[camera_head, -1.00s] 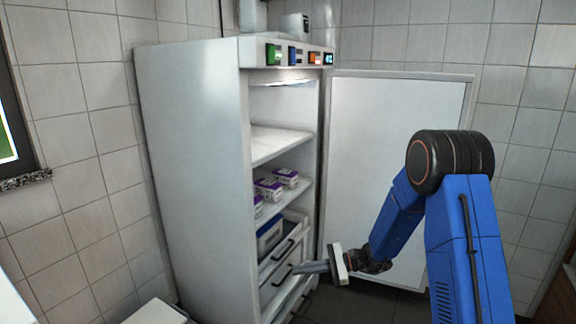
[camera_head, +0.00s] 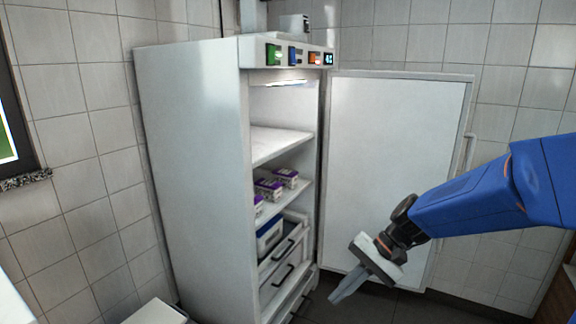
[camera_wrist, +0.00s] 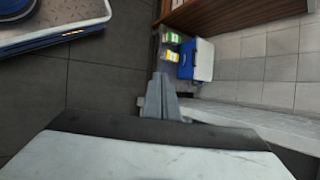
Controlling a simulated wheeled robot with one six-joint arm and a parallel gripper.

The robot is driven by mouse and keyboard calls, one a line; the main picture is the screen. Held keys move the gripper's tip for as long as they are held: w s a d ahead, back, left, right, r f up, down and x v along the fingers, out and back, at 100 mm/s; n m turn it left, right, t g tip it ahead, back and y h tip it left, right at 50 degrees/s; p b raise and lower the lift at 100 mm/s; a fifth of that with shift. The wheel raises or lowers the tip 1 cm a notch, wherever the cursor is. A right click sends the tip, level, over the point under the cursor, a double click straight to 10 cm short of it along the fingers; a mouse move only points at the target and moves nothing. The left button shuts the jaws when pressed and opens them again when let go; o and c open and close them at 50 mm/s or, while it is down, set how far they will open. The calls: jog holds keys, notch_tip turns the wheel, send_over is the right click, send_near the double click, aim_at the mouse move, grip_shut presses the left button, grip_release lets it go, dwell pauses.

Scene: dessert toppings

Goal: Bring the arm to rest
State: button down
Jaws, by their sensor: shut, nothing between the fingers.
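My gripper (camera_head: 347,287) hangs in front of the open fridge, to the right of its drawers, with its fingers together and pointing down and left. It holds nothing. In the wrist view my gripper (camera_wrist: 160,88) shows its closed fingers over the dark floor. My blue arm reaches in from the right edge of the head view.
The tall white fridge (camera_head: 190,160) stands open. Its door (camera_head: 390,150) is swung out to the right. Purple-and-white boxes (camera_head: 270,188) sit on a shelf above drawers. In the wrist view, a blue-and-white box (camera_wrist: 197,60) stands near the wall.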

jog(key=s+d+r+n+t+h, duration=0.2)
jog(key=s+d+t+h, duration=0.1)
jog(key=s+d, duration=0.5)
jog(key=s+d+r+n+t+h, duration=0.3)
jog(key=s+d+h, duration=0.2)
jog(key=s+d, duration=0.2)
jog(key=shift+s+d, duration=0.35)
jog(key=shift+d, duration=0.25)
